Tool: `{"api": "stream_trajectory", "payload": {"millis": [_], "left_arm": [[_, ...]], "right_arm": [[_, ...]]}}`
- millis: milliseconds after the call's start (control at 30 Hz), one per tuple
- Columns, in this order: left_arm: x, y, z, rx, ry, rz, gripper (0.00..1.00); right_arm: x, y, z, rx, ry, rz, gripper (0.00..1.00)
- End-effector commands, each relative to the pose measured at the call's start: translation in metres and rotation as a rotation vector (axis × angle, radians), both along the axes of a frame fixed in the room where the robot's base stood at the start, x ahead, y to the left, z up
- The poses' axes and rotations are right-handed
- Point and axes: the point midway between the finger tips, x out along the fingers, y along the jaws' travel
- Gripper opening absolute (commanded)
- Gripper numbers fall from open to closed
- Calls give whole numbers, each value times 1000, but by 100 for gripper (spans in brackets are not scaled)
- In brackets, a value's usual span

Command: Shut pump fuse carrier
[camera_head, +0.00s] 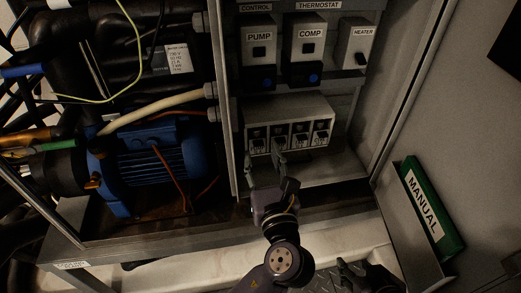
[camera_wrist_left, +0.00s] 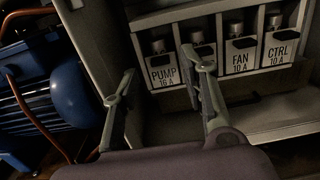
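The pump fuse carrier (camera_wrist_left: 165,75), labelled PUMP 16 A, is at the left end of a row of fuse carriers in the left wrist view. In the head view the pump carrier (camera_head: 257,145) is at the left end of the pale fuse block (camera_head: 290,112). I cannot tell whether it is tilted out further than its neighbours. My left gripper (camera_head: 264,160) is open and empty just in front of it. In the left wrist view the fingers (camera_wrist_left: 158,66) stand apart around the carrier's line, and the right finger hides most of the second carrier. My right gripper (camera_head: 358,272) is low in the head view.
The FAN carrier (camera_wrist_left: 241,56) and CTRL carrier (camera_wrist_left: 279,48) are to the right. The PUMP switch (camera_head: 259,50), COMP switch (camera_head: 305,48) and HEATER switch (camera_head: 357,45) are above the block. A cabinet post (camera_head: 222,110) and blue pump (camera_head: 155,160) stand left. A green manual (camera_head: 432,205) hangs right.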

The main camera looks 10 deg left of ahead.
Motion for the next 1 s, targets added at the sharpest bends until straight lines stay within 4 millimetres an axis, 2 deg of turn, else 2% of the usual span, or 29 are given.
{"api": "stream_trajectory", "payload": {"millis": [200,400,600,1000], "left_arm": [[-47,-15,-3,-2,5,-1,40],[-75,-25,-4,-2,4,-1,40],[-84,-27,-3,-2,0,1,40],[-83,-27,-3,-1,1,0,40]], "right_arm": [[0,0,0,0,0,0,40],[0,0,0,0,0,0,40],[0,0,0,0,0,0,40],[0,0,0,0,0,0,40]]}}
